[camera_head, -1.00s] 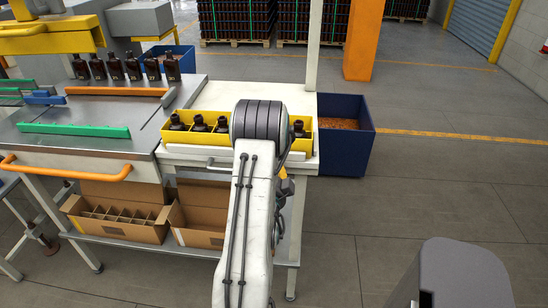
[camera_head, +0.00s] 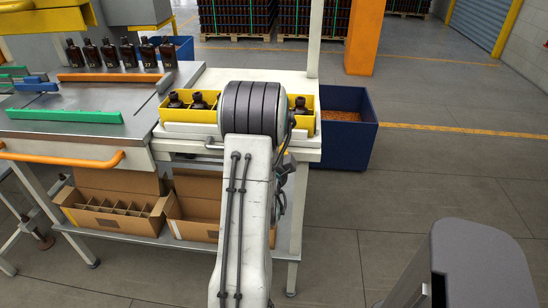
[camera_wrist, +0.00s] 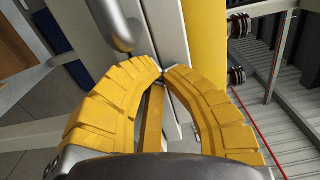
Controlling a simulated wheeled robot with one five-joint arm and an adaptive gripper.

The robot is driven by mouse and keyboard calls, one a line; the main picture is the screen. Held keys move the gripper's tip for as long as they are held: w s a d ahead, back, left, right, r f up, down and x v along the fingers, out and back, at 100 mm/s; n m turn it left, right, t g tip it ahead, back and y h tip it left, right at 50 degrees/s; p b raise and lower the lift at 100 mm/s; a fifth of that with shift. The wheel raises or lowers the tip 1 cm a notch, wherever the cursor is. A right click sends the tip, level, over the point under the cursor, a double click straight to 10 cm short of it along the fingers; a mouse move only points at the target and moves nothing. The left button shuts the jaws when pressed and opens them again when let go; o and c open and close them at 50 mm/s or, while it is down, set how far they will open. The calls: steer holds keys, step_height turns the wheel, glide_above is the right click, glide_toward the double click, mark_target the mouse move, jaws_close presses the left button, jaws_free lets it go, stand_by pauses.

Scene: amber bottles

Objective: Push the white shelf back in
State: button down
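The white shelf (camera_head: 185,133) sits at the front of the white table, under a yellow tray (camera_head: 172,115) of dark bottles. A small handle (camera_head: 209,144) shows on its front. My arm and wrist cover the middle of the tray and shelf, and hide my fingers in the head view. In the wrist view, the yellow fingertips of my gripper (camera_wrist: 163,70) meet, with nothing seen held between them. They are close to a white surface; contact cannot be told. A grey metal bar, likely the handle (camera_wrist: 115,22), lies just left of the tips. The yellow tray (camera_wrist: 205,35) is beyond.
A blue bin (camera_head: 347,140) stands right of the table. Open cardboard boxes (camera_head: 110,212) sit on the lower rack. Several amber bottles (camera_head: 107,52) stand on the left worktable, with an orange rail (camera_head: 65,158) at its front.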

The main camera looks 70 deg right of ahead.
steer(key=d+b, duration=0.1)
steer(key=b, duration=0.2)
steer(key=shift+w+f, duration=0.1)
steer(key=shift+w, duration=0.05)
steer(key=shift+d+r+b, duration=0.15)
steer(key=shift+r+b, duration=0.05)
steer(key=shift+b, duration=0.25)
steer(key=shift+r, duration=0.25)
steer(key=shift+f, duration=0.1)
